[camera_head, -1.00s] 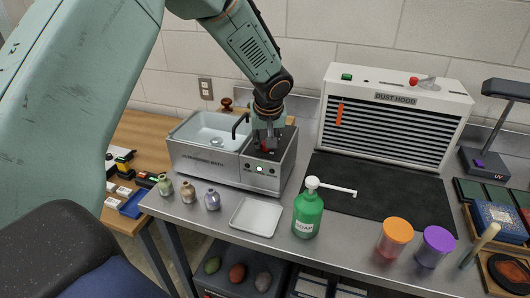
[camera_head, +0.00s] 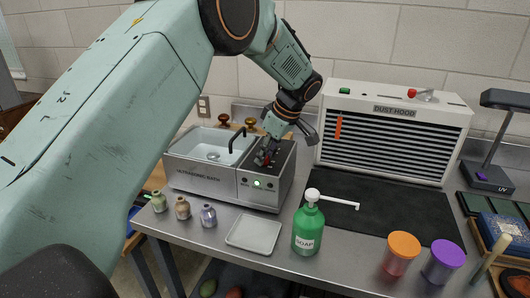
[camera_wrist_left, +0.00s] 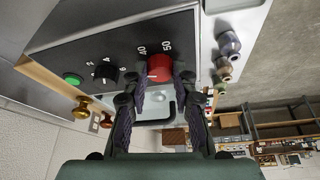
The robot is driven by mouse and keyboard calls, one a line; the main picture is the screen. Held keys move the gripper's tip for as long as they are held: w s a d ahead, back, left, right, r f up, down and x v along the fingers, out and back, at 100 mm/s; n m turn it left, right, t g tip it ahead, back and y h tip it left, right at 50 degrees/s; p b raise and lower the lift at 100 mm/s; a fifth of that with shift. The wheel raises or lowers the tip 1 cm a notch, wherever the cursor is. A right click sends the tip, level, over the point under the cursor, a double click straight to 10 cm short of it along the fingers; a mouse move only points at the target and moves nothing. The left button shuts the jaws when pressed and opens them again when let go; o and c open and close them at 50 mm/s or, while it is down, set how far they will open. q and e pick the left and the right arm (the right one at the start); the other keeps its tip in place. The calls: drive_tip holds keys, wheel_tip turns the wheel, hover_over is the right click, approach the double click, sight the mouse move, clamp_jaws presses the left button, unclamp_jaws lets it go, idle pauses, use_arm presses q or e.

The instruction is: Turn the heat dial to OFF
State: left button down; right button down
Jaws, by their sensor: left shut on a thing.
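The heat dial is a red knob (camera_wrist_left: 158,68) on the dark top panel of the ultrasonic bath (camera_head: 202,180). The marks 40 and 50 show beside it in the left wrist view, and a small pale mark shows on the knob. My left gripper (camera_wrist_left: 163,82) has its two fingers on either side of the knob, shut on it. In the head view my left gripper (camera_head: 266,158) reaches down to the panel from the upper right and partly hides the knob. The OFF mark is not visible. My right gripper is not in view.
A black dial (camera_wrist_left: 105,74) and green button (camera_wrist_left: 72,79) sit beside the red knob. A black faucet (camera_head: 236,136) stands close to my gripper. Small bottles (camera_head: 182,207), a white tray (camera_head: 254,234) and a green soap bottle (camera_head: 308,228) stand in front. The dust hood (camera_head: 395,130) is right.

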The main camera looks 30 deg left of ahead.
use_arm(q)
drive_tip(key=shift+d+f+n+g+p, duration=0.15)
drive_tip(key=shift+n+g+p, duration=0.35)
drive_tip(key=shift+n, duration=0.7)
drive_tip(key=c, duration=1.4)
unclamp_jaws()
drive_tip(key=shift+c, duration=0.2)
drive_tip(key=o, duration=0.4)
drive_tip(key=shift+w, duration=0.1)
drive_tip(key=shift+r, duration=0.2)
drive_tip(key=v, duration=1.2)
drive_tip(key=shift+w, duration=0.1)
drive_tip(key=shift+r, duration=0.1)
